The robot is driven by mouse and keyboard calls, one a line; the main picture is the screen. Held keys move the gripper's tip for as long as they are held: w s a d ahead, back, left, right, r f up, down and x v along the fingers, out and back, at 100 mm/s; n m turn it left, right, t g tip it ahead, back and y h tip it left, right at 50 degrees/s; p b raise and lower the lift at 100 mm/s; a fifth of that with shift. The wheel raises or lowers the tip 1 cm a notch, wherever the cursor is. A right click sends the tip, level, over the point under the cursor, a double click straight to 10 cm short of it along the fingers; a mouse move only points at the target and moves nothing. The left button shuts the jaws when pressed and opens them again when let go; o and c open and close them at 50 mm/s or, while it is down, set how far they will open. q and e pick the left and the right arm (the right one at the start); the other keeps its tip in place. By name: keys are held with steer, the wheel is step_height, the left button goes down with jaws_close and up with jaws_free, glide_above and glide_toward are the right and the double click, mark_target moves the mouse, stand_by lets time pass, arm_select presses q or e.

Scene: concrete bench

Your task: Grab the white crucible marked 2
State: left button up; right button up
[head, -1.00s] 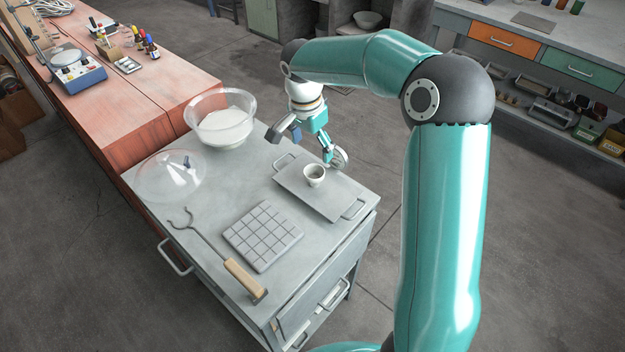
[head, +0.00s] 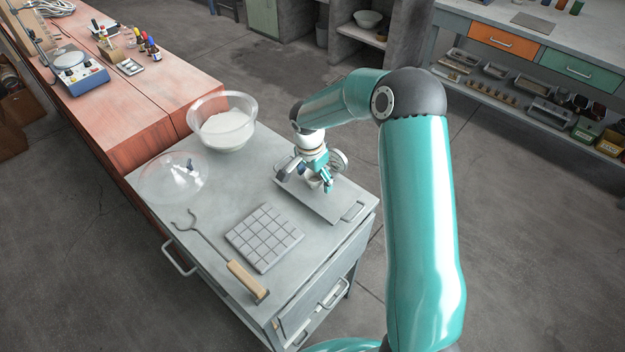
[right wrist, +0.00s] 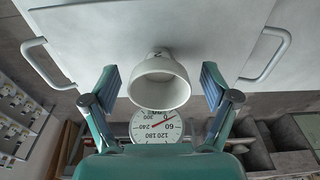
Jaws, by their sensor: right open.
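In the head view the crucible (head: 313,182) is partly covered by my right gripper (head: 307,178), which is low over the tray. In the right wrist view the crucible is between the open fingers of my right gripper (right wrist: 160,85), with a visible gap on each side. My left gripper is not in view.
A round white dial (head: 339,161) stands close beside the gripper. A gridded grey block (head: 264,237), tongs with a wooden handle (head: 242,277), a glass dome (head: 172,178) and a glass bowl of white powder (head: 223,128) are also on the bench.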

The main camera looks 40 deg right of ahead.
steer(key=c, duration=1.3)
steer(key=shift+r, duration=0.15)
